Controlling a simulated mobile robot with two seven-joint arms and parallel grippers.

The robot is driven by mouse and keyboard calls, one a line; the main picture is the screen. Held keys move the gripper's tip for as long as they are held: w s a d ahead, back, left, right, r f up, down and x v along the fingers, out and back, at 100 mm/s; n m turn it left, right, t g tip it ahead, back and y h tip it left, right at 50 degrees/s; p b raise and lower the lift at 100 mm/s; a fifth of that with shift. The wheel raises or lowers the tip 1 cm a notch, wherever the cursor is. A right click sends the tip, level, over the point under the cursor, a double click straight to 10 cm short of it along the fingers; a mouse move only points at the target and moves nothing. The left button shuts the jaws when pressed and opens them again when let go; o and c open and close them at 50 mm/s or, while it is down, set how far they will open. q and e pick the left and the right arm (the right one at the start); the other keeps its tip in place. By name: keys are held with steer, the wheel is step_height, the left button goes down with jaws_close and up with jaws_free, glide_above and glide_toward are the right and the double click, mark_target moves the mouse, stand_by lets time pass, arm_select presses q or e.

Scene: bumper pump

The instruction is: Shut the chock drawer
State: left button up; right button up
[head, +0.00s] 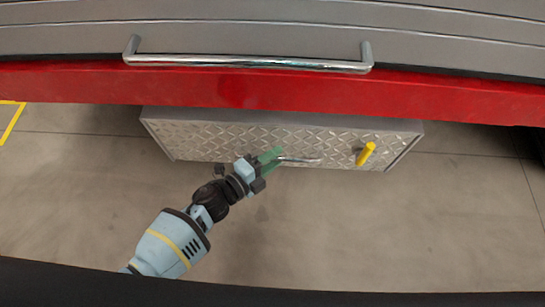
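The chock drawer (225,139) is below the red bumper and has a silver diamond-plate front. A thin metal bar handle (302,160) is at the middle of its front, and a yellow knob (366,153) sticks out on its right. I cannot tell how far the drawer is out. My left gripper (271,157), with green fingers, is at the left end of the handle, in front of the drawer. Whether the fingers touch or grip the handle cannot be made out. My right gripper is not in view.
The red bumper (220,88) runs across above the drawer, with a chrome bar (250,62) on the grey panel (450,40) over it. The concrete floor (380,230) is clear in front. A yellow floor line (13,122) is at the far left.

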arm_select(q)
steer(key=p+v, duration=0.2)
steer(key=v, duration=0.5)
steer(key=shift+s+a+p, duration=0.25)
steer(key=shift+a+p, duration=0.05)
